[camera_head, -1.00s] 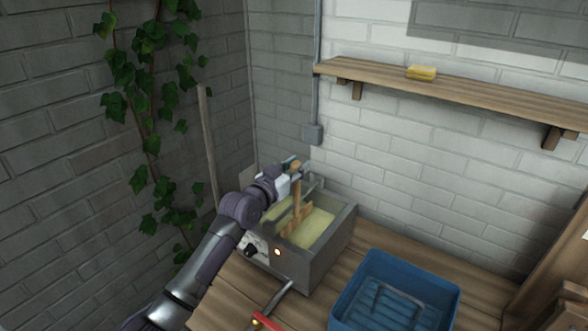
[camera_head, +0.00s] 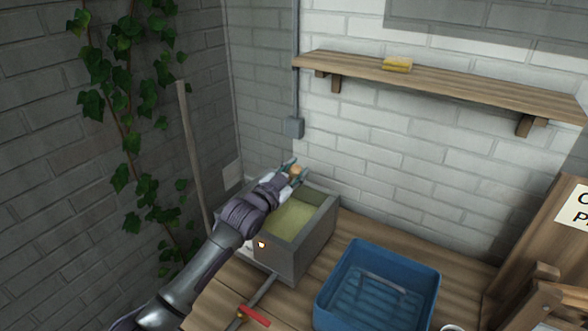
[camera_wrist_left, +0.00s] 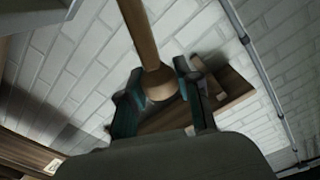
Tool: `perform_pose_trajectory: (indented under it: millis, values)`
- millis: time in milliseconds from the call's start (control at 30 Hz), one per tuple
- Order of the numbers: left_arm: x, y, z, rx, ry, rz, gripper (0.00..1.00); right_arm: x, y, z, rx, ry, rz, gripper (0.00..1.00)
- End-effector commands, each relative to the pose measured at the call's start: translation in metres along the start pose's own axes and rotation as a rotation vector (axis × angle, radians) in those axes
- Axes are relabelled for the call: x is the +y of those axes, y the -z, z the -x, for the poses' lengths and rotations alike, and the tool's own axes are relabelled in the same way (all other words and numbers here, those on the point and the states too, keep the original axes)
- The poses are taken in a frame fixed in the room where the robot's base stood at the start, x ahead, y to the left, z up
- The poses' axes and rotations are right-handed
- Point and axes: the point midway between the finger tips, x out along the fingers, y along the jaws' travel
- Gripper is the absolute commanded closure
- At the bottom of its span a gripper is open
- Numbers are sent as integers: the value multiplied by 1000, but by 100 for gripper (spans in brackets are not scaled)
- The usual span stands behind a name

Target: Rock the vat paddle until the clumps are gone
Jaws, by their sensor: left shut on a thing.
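The grey vat (camera_head: 310,240) stands on the wooden counter in the back corner, with pale yellow-green contents (camera_head: 290,216) inside. Their surface looks fairly even, though it is too small to tell if clumps are there. My left gripper (camera_head: 293,170) is over the vat's far left part, shut on the top of the wooden paddle handle (camera_head: 296,172). In the left wrist view the handle (camera_wrist_left: 145,45) runs between the two fingers (camera_wrist_left: 160,100) to a rounded end. The paddle's lower part is hidden behind my arm in the head view. My right gripper is out of view.
A blue tub (camera_head: 375,290) stands on the counter right of the vat. A red-handled lever (camera_head: 254,316) sits in front of the vat. A wall shelf (camera_head: 440,82) holds a yellow block (camera_head: 397,65). A wooden pole (camera_head: 192,155) leans at the left.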

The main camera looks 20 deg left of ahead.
Motion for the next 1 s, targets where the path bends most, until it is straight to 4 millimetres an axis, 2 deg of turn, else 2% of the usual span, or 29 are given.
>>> perform_pose_trajectory:
  millis: [267, 300, 433, 767, 867, 1000]
  values:
    - [1, 0, 0, 0, -1, 2, 100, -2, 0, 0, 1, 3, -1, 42]
    - [1, 0, 0, 0, -1, 2, 62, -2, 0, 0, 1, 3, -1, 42]
    - [1, 0, 0, 0, -1, 2, 42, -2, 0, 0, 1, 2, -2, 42]
    - [0, 0, 2, 0, -1, 1, 42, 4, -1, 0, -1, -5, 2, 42]
    - [1, -2, 12, -1, -1, 1, 42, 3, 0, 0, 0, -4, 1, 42]
    - [1, -2, 38, -3, -3, 1, 42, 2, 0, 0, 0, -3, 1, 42]
